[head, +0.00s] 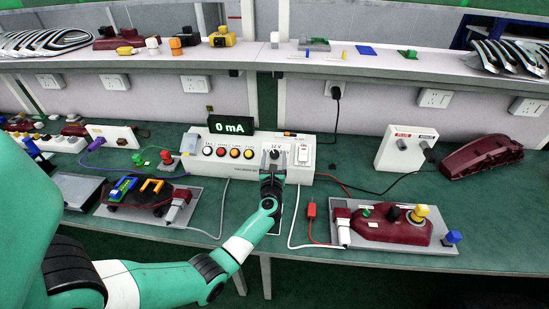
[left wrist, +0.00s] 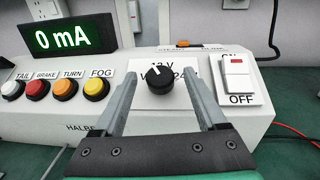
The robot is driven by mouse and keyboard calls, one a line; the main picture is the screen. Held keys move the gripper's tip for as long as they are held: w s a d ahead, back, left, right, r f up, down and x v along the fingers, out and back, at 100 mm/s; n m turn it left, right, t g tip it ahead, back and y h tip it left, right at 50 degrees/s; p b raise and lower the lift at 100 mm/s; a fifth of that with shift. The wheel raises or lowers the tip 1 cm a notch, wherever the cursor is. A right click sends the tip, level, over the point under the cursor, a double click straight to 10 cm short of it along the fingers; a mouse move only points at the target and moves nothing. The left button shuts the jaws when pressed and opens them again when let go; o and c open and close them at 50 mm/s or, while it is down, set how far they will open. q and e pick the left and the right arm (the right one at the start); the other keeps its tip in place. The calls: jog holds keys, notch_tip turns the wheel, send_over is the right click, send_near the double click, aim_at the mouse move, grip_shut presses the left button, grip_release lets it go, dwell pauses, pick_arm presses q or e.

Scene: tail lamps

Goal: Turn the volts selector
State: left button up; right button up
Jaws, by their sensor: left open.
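The volts selector is a black round knob (left wrist: 160,79) with a white pointer line on the white control box (head: 216,158). In the left wrist view the line points up and to the left. The knob also shows in the head view (head: 274,154). My left gripper (left wrist: 158,82) is open, with one finger on each side of the knob and a gap on both sides. In the head view my left gripper (head: 272,165) reaches the front of the box. The labels around the knob are partly hidden by the fingers. My right gripper is not in view.
Several buttons (left wrist: 95,88) sit left of the knob, and a white rocker switch (left wrist: 237,74) marked OFF sits right. A display (head: 232,125) reads 0 mA. Lamp fixtures (head: 390,225) and loose cables lie on the green bench at both sides.

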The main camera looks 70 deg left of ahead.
pick_arm(q)
jog(key=shift+x, duration=1.05)
grip_shut()
